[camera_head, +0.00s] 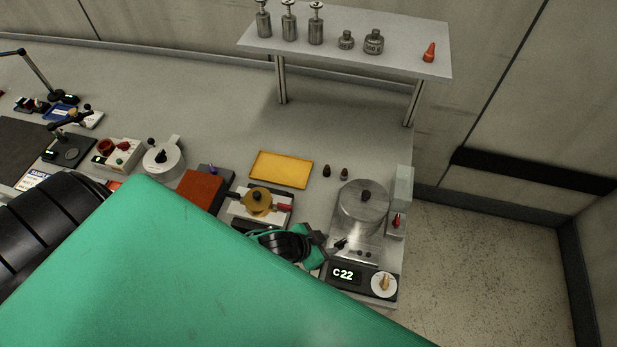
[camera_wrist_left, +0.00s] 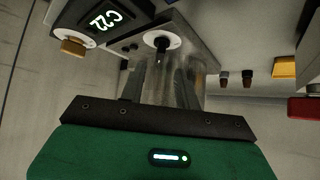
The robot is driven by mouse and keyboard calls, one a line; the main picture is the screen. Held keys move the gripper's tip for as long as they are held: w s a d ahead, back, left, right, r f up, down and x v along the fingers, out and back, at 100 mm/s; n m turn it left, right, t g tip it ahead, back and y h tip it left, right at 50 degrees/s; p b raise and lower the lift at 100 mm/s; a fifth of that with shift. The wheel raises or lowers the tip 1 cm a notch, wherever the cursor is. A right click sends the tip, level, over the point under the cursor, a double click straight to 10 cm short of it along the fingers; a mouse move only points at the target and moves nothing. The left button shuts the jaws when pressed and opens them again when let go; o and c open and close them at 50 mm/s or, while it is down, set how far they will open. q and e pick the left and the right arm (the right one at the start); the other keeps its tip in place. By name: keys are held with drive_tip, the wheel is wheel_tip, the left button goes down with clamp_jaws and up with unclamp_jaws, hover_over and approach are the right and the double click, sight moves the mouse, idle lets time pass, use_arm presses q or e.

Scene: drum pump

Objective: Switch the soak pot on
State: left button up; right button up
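The soak pot (camera_head: 362,212) is a steel lidded pot at the right end of the bench. Its front panel has a lit display (camera_head: 344,275) reading "C 22" and a tan knob (camera_head: 384,284) on a white dial. A small black lever (camera_head: 340,243) sits at its left front; in the left wrist view the lever (camera_wrist_left: 161,45) stands on a white disc. My left gripper (camera_head: 328,250) is right beside this lever. In the wrist view its fingers (camera_wrist_left: 160,85) look apart, with the lever just beyond them; contact cannot be told. My right gripper is not in view.
A grey box with a red switch (camera_head: 396,221) stands right of the pot. A yellow tray (camera_head: 281,169), two small dark knobs (camera_head: 335,171) and a brass valve (camera_head: 258,201) are near. A raised shelf (camera_head: 390,55) holds metal weights. My green arm covers much of the front.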

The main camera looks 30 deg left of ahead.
use_arm(q)
drive_tip(key=b+v, duration=0.2)
drive_tip(key=v, duration=0.6)
drive_tip(key=shift+s+a, duration=0.1)
idle(0.3)
